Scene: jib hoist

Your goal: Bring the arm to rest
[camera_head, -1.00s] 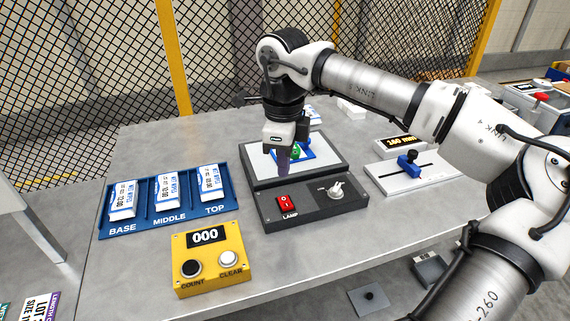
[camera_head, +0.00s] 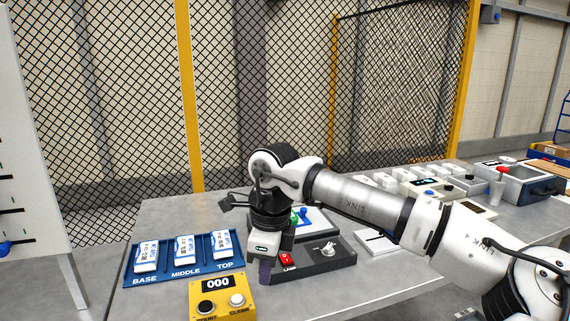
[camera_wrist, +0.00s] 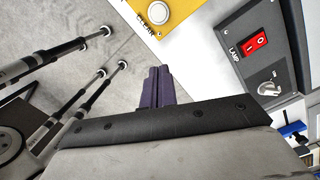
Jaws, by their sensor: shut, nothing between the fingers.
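My gripper (camera_head: 265,270) is in the head view, pointing down above the table (camera_head: 170,212) between the yellow counter box and the dark lamp box. Its purple fingers are together and empty; they also show in the wrist view (camera_wrist: 154,88). The arm reaches in from the right, bent at the wrist joint. The lamp box (camera_head: 325,262) with its red switch (camera_head: 286,260) is partly hidden behind my gripper.
A yellow counter box (camera_head: 222,297) reading 000 stands just left of my gripper. A blue tray (camera_head: 170,275) holds white packs labelled BASE, MIDDLE and TOP. A mesh fence (camera_head: 270,90) stands behind the table. More devices (camera_head: 430,185) stand at the right.

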